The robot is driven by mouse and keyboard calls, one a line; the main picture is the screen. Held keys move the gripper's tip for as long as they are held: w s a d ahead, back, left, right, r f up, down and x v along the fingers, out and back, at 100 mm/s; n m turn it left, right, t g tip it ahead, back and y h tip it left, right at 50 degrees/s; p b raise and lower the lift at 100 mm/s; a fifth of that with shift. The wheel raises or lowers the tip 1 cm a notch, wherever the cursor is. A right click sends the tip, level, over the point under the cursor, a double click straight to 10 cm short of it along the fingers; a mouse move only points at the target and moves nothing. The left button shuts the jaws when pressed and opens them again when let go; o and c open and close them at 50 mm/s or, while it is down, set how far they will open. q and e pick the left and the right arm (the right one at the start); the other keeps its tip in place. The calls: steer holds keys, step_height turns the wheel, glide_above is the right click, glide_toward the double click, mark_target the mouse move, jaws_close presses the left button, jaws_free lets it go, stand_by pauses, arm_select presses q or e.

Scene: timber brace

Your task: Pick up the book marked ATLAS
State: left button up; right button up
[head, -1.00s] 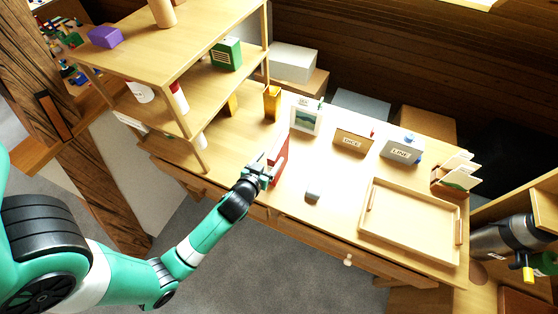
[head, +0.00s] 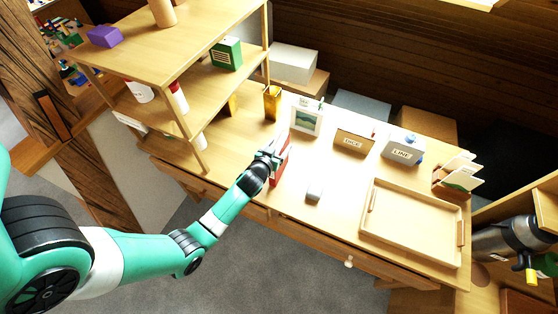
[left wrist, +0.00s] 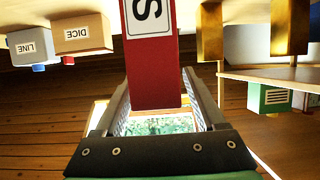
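A red book (head: 281,167) stands on the desk, left of the middle, partly hidden behind my left gripper in the head view. In the left wrist view the red book (left wrist: 153,72) carries a white label, of which only the letter S shows. My left gripper (head: 273,150) is at the upper part of the book. In the left wrist view its two fingers (left wrist: 156,78) stand apart, one on each side of the book, with narrow gaps visible. My right gripper is not in view.
A shelf unit (head: 187,87) rises close on the left. A picture frame (head: 306,119), a DICE box (head: 353,141), a LINE box (head: 402,150) and a yellow holder (head: 272,103) stand behind. A small grey block (head: 314,194) and a wooden tray (head: 410,257) lie to the right.

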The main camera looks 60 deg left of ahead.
arm_select(q)
jaws_close()
stand_by(1.3)
